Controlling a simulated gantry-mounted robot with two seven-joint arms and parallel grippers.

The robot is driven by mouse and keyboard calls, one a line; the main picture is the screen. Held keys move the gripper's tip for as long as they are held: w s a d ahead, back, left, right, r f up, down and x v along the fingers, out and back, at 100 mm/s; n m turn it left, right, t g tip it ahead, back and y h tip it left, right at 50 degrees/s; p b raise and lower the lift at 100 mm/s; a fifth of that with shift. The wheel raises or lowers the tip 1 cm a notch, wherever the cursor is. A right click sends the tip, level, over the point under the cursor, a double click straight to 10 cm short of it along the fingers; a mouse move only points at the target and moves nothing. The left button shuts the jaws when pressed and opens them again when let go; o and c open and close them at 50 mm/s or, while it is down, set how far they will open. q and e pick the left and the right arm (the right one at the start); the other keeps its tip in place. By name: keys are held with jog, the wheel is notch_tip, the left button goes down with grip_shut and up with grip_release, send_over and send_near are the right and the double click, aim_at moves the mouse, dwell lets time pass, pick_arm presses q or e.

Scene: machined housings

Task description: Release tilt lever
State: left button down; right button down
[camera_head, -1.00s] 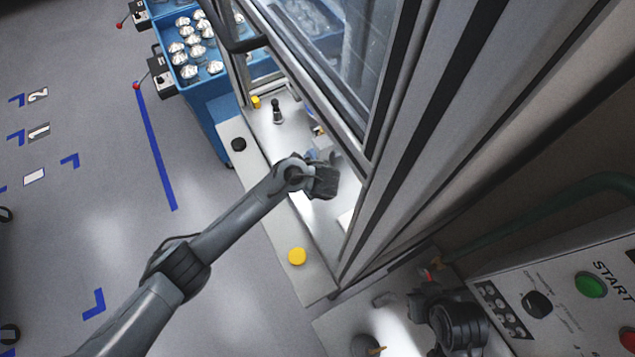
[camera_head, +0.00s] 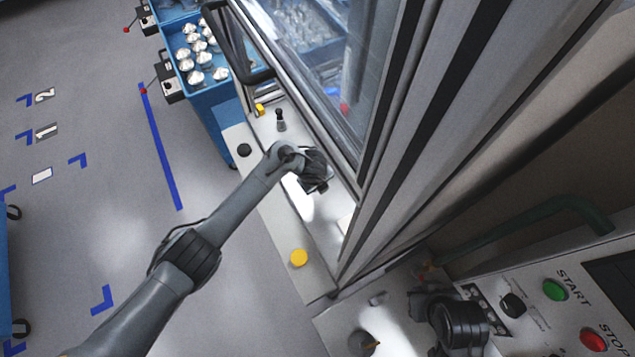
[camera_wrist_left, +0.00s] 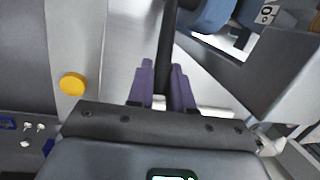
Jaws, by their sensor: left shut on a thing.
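My left gripper (camera_head: 318,186) reaches over the pale ledge of the machine at its open front, and its fingers are hidden in the head view. In the left wrist view its purple fingers (camera_wrist_left: 162,88) are shut on a dark rod (camera_wrist_left: 168,45), which looks like the tilt lever. The rod runs up between the fingers, and its far end is out of view. A dark part that looks like my right arm's end (camera_head: 450,318) is at the bottom right; its fingers are not clear.
A yellow button (camera_head: 299,258) and a black button (camera_head: 244,150) sit on the front ledge. A short black-knobbed post (camera_head: 280,120) stands beyond the gripper. The door frame (camera_head: 400,130) rises close on the right. A blue crate (camera_head: 205,98) of metal parts stands behind; a control panel (camera_head: 530,310) is right.

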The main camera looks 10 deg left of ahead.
pick_arm(q)
jog(key=shift+r, duration=0.1)
jog(key=c, duration=1.1)
grip_release()
jog(key=p+v, duration=0.4)
jog(key=v, duration=0.6)
jog(key=shift+r, duration=0.35)
jog(key=shift+c, duration=0.5)
